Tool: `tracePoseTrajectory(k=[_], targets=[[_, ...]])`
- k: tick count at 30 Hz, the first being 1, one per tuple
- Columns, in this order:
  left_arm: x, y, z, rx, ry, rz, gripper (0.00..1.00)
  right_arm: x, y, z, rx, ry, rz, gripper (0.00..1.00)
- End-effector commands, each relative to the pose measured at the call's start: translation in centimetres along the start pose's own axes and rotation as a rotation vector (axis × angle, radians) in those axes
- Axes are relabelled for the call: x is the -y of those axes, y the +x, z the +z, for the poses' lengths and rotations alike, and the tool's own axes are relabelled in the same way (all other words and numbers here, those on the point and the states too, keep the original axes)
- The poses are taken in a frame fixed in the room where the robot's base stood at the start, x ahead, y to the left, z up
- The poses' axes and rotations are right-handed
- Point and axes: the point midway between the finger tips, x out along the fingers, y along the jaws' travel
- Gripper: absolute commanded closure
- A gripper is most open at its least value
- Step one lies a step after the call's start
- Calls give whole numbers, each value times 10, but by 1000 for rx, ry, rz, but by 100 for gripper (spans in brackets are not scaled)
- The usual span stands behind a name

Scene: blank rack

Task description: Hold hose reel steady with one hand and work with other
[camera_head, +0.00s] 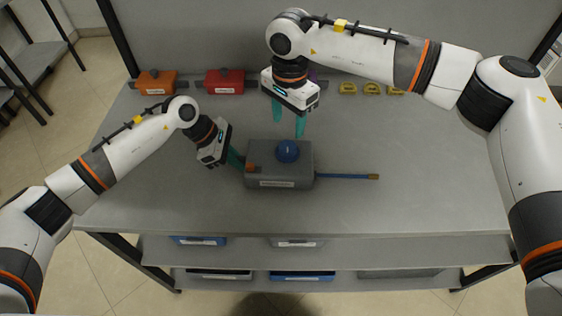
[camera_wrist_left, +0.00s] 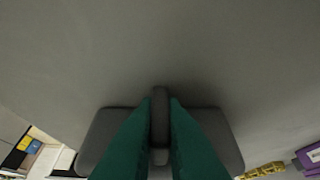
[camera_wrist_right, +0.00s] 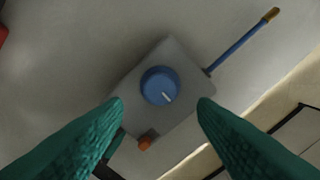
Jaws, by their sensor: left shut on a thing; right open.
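The hose reel (camera_head: 278,181) is a grey box on the table with a blue round knob (camera_head: 288,151) on top. A blue hose (camera_head: 345,176) with a brass-coloured tip sticks out of its right side. My left gripper (camera_head: 240,163) is shut on the dark handle (camera_wrist_left: 160,112) at the box's left side. My right gripper (camera_head: 288,124) is open and empty above the box, fingers pointing down. In the right wrist view the knob (camera_wrist_right: 160,87), with a white mark, lies between the open fingers and apart from them. A small orange part (camera_wrist_right: 147,142) shows at the box's edge.
An orange box (camera_head: 157,82), a red box (camera_head: 225,82) and several yellow blocks (camera_head: 371,89) stand along the table's back edge. The table right of the hose is clear. Bins (camera_head: 300,276) sit on shelves below.

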Motion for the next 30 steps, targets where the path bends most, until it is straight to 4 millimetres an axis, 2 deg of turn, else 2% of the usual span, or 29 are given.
tracePoseTrajectory(k=[18,30], targets=[[0,0,0,0,0,1,100,1,70,0,-1,1,-3,47],[0,1,0,0,0,1,100,0,78,0,0,1,0,47]])
